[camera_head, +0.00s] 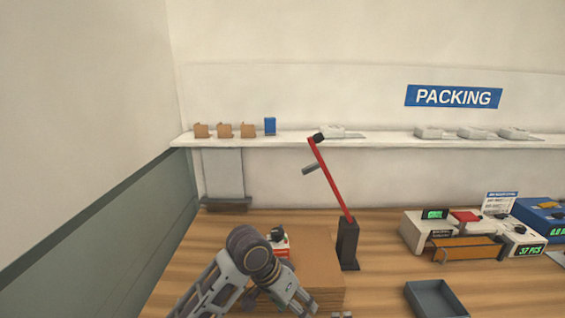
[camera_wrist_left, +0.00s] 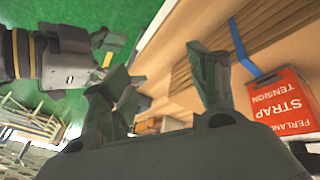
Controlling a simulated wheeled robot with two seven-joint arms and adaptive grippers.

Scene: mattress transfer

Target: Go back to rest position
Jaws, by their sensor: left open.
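My left gripper (camera_head: 303,308) is low in the head view, in front of a brown stack of flat cardboard (camera_head: 325,245) on the wooden table. In the left wrist view its two fingers (camera_wrist_left: 158,92) stand apart with nothing between them. A red box marked STRAP TENSION (camera_wrist_left: 280,105) lies to the right of the fingers there, with a blue strip beside it. Part of another arm of mine (camera_wrist_left: 70,60) shows at the upper left of that view; its finger opening is unclear. Small grey tips show at the bottom edge of the head view.
A red lever on a black post (camera_head: 348,245) stands right of the cardboard. A dark grey tray (camera_head: 437,299) lies at lower right. Scales and labelled devices (camera_head: 430,229) stand behind it. A wall shelf (camera_head: 385,138) carries small boxes. Bare wood lies left of my arm.

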